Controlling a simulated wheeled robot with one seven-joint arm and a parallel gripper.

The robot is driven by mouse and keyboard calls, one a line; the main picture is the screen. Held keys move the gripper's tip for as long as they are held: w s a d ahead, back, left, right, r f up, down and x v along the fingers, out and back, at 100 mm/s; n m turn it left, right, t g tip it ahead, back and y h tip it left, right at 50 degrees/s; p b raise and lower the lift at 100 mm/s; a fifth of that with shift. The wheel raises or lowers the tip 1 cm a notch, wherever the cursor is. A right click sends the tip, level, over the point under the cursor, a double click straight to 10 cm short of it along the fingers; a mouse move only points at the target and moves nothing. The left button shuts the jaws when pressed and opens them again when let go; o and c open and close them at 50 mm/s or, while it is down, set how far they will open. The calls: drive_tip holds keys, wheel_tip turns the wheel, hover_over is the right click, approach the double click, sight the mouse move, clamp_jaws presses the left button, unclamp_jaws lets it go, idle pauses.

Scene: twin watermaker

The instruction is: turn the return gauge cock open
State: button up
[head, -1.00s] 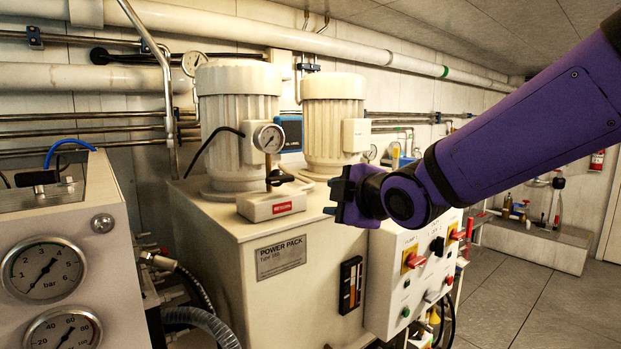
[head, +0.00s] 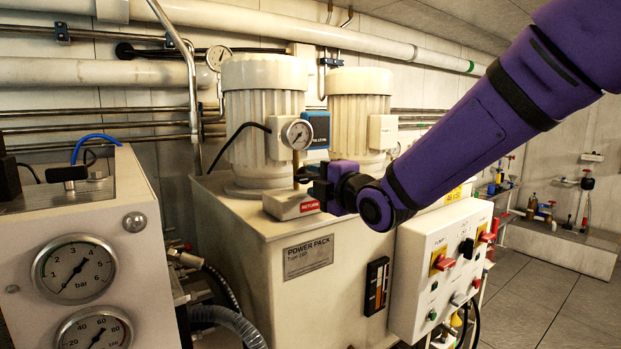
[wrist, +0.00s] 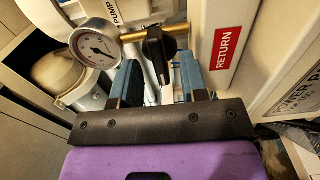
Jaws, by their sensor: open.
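The return gauge cock is a black knob (wrist: 157,48) on a brass stem in the wrist view, beside a round white gauge (wrist: 95,44). The same gauge shows in the head view (head: 297,134), above a white block with a red RETURN label (head: 309,206). My gripper (wrist: 160,80) is open. Its two blue-padded fingers stand to either side of the knob's lower part, and I cannot tell whether they touch it. In the head view my gripper (head: 318,186) is at the cock and hides most of it.
Two white motors (head: 263,115) stand behind on the power pack (head: 290,245). A control box with red switches (head: 440,262) is below my arm. A panel with gauges (head: 75,268) stands at the left. Open floor (head: 535,295) lies at the right.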

drive_tip(key=shift+x, duration=1.45)
clamp_jaws()
